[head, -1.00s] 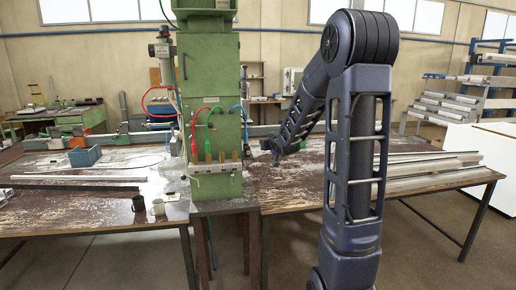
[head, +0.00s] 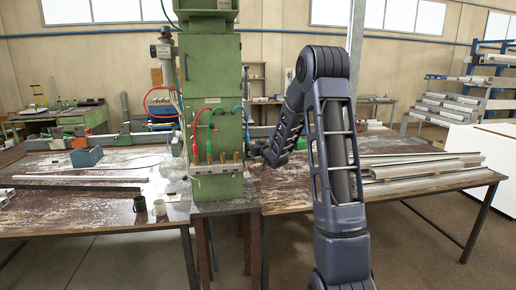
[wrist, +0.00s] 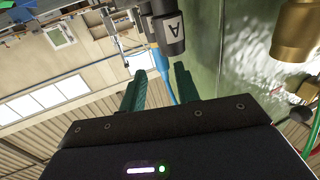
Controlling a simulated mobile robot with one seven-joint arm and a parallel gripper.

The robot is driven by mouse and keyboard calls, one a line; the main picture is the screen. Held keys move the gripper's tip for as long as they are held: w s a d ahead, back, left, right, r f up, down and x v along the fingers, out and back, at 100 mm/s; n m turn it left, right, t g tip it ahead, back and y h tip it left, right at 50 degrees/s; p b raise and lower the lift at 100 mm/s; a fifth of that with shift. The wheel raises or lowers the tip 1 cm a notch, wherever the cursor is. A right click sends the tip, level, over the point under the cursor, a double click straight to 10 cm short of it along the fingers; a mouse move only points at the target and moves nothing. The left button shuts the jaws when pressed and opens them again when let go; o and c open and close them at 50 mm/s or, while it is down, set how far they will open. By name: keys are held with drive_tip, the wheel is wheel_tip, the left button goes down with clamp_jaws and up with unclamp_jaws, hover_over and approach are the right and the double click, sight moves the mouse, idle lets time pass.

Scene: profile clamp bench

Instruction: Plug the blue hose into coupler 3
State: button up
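The blue hose (head: 244,116) hangs down the right side of the green machine column. In the wrist view the blue hose (wrist: 161,66) ends in a dark grey plug (wrist: 170,32) marked with a letter like "A". My gripper (head: 256,149) is close to the right side of the column. In the wrist view my gripper (wrist: 160,82) has its two dark green fingers apart, and the hose shows between or just beyond them. I see no grip on it. Brass couplers (head: 222,158) stand in a row on a pale block; one brass coupler (wrist: 298,32) shows close at right. Coupler numbers are unreadable.
The red hose (head: 194,125) and green hose (head: 209,132) run down the column front to the coupler row. Metal profiles (head: 420,170) lie on the right bench.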

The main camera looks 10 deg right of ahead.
sight(247, 132)
drive_tip(key=shift+x, duration=2.95)
clamp_jaws()
drive_tip(key=shift+c, duration=2.2)
unclamp_jaws()
clamp_jaws()
drive_tip(key=shift+r, duration=2.1)
drive_tip(key=shift+s, duration=0.1)
drive_tip(key=s, duration=2)
drive_tip(key=shift+s, duration=0.35)
